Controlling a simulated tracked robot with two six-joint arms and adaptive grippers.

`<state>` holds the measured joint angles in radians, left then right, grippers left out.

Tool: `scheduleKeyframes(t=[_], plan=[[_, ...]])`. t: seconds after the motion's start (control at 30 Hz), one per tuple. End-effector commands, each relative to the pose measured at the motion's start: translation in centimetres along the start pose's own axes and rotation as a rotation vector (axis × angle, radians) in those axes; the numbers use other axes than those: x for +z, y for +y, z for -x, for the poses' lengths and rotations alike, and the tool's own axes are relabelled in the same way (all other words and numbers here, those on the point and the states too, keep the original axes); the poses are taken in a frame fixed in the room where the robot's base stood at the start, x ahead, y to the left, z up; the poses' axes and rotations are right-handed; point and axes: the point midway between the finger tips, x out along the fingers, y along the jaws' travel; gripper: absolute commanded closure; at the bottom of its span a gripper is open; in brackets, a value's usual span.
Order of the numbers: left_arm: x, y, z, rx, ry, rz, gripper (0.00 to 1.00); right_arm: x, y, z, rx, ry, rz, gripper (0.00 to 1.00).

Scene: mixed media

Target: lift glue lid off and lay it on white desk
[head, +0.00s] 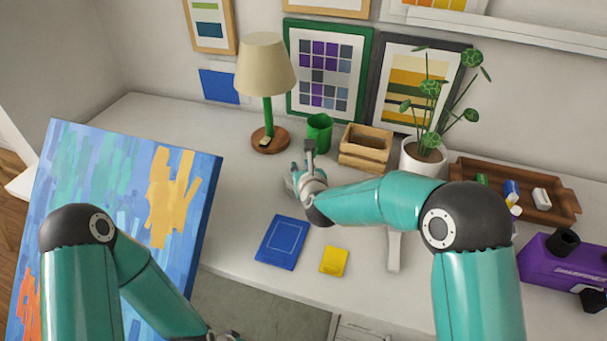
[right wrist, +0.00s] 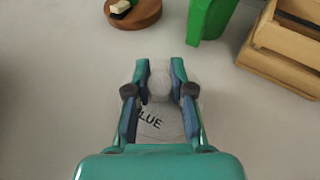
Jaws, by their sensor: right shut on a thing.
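The pale grey glue bottle (right wrist: 160,122) shows in the right wrist view with part of its dark lettering, "LUE", readable. Its rounded lid (right wrist: 159,82) is between the two fingers of my right gripper (right wrist: 159,68), which is shut on it. In the head view my right gripper (head: 301,172) is over the white desk (head: 190,125), in front of the green cup, and mostly hides the bottle. I cannot tell whether lid and bottle are apart. Only a bit of my left gripper (head: 224,336) shows at the bottom edge, too little to tell its state.
A lamp (head: 267,70), green cup (head: 319,131), wooden crate (head: 364,150) and potted plant (head: 423,158) stand behind the gripper. A blue book (head: 282,242) and yellow pad (head: 334,261) lie in front. A painted canvas (head: 120,190) leans at left. Desk left of the gripper is clear.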

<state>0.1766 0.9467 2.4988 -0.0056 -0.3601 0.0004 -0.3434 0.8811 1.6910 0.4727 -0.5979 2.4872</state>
Motion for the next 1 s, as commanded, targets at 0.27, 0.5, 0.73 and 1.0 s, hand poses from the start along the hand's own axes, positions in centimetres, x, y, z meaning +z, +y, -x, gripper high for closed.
scheduleKeyframes(t=[0.27,0.5,0.73,1.0], plan=[[0.0,0.0,0.0,0.000,0.000,0.000,0.60,0.6,0.0,0.2,-0.001,-0.001,0.000,0.96],[0.0,0.1,0.2,0.000,0.000,0.000,0.60,3.3,0.0,1.4,0.000,-0.005,-0.002,0.96],[0.0,0.5,1.2,0.000,0.000,0.000,0.60,8.9,0.0,3.7,0.000,-0.007,-0.003,0.96],[0.0,1.4,3.8,0.000,0.000,0.000,0.60,15.4,-0.1,6.4,-0.001,-0.003,-0.004,0.96]])
